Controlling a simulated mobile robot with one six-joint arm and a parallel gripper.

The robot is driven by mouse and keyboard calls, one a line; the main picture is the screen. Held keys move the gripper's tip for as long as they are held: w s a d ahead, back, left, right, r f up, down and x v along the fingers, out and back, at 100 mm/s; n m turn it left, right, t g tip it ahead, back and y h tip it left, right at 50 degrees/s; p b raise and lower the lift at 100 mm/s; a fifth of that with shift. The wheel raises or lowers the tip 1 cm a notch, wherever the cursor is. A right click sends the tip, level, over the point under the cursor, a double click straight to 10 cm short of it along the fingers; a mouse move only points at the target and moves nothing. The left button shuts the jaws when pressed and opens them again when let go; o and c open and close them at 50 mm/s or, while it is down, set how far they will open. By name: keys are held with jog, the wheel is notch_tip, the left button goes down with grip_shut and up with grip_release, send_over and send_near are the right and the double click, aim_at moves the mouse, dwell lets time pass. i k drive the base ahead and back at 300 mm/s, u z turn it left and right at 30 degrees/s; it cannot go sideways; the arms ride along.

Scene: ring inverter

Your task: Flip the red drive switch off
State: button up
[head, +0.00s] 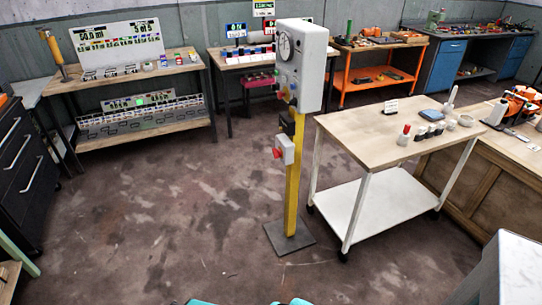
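A yellow post (292,195) on a dark base plate stands at the centre of the head view. A light grey panel box (312,65) with a round dial (285,46) is at its top, with small coloured controls on its left face. Lower on the post is a small white box (287,146) with a red knob (277,153) on its left side. No label is readable, so I cannot tell which control is the drive switch or its position. My gripper cannot be made out. Only teal parts, probably mine, show at the bottom edge.
A white-legged cart (350,130) with small containers stands close to the post's right. Benches line the back wall, one with red, white and blue blocks (250,54). A dark drawer cabinet (22,165) is at left. The floor (160,225) left and front of the post is clear.

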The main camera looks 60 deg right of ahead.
aim_at(277, 154)
jog(key=i, duration=1)
